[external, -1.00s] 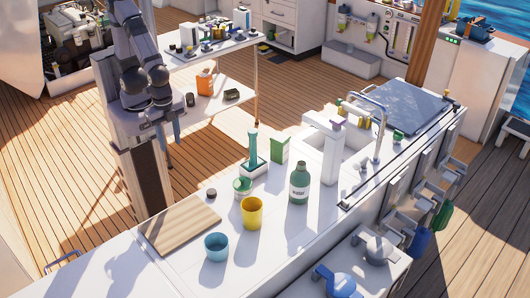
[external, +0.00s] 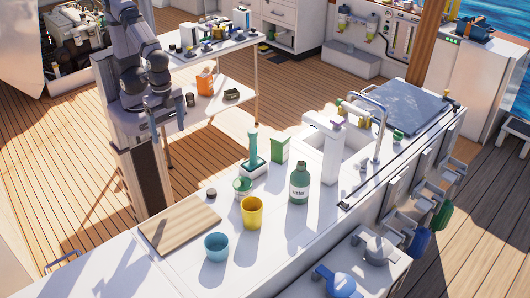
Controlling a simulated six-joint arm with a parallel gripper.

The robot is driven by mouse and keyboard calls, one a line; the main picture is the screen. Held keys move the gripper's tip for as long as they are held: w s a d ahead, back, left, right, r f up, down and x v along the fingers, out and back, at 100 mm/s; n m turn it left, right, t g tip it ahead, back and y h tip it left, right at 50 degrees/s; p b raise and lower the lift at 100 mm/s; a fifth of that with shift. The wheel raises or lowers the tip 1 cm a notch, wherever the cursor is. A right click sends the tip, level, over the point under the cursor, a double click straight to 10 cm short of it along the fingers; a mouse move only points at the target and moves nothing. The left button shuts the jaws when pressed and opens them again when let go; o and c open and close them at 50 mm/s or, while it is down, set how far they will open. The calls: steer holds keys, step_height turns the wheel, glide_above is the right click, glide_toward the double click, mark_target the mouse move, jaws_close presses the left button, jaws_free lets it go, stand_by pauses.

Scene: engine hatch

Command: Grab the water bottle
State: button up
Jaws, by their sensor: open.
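The water bottle (external: 299,184) is green with a pale label and stands upright on the white counter (external: 285,240), right of the yellow cup. My gripper (external: 168,122) is at the upper left, beyond the counter's far edge and well apart from the bottle. It is open, its fingers pointing down, with nothing seen between them.
A yellow cup (external: 252,213), a blue cup (external: 216,247), a green-labelled can (external: 242,187), a green box (external: 280,149) and a brush in a holder (external: 254,158) stand near the bottle. A cutting board (external: 180,224) lies left. A white tower (external: 332,150) and tap (external: 379,125) rise right.

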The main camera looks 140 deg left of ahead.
steer(key=w+f+n+t+h+b, duration=0.2)
steer(key=w+n+h+b, duration=0.15)
steer(key=w+n, duration=0.6)
steer(key=r+n+t+y+b, duration=0.15)
steer(key=n+t+b, duration=0.9)
steer(key=n, duration=1.35)
glide_above(299, 163)
steer(key=s+a, duration=0.1)
steer(key=shift+t, duration=0.25)
steer(key=f, duration=0.4)
steer(key=f+p, duration=0.1)
steer(key=f, duration=0.1)
steer(key=shift+s+d+f, duration=0.15)
steer(key=shift+s+d, duration=0.05)
steer(key=shift+d, duration=0.1)
steer(key=shift+m, duration=0.25)
steer(key=shift+f, duration=2.6)
step_height(299, 163, down, 2)
steer(key=shift+f, duration=0.2)
steer(key=shift+p+x, duration=0.3)
steer(key=shift+x, duration=0.75)
steer(key=shift+w+d+f, duration=0.1)
steer(key=shift+w+d, duration=0.05)
steer(key=shift+w, duration=0.25)
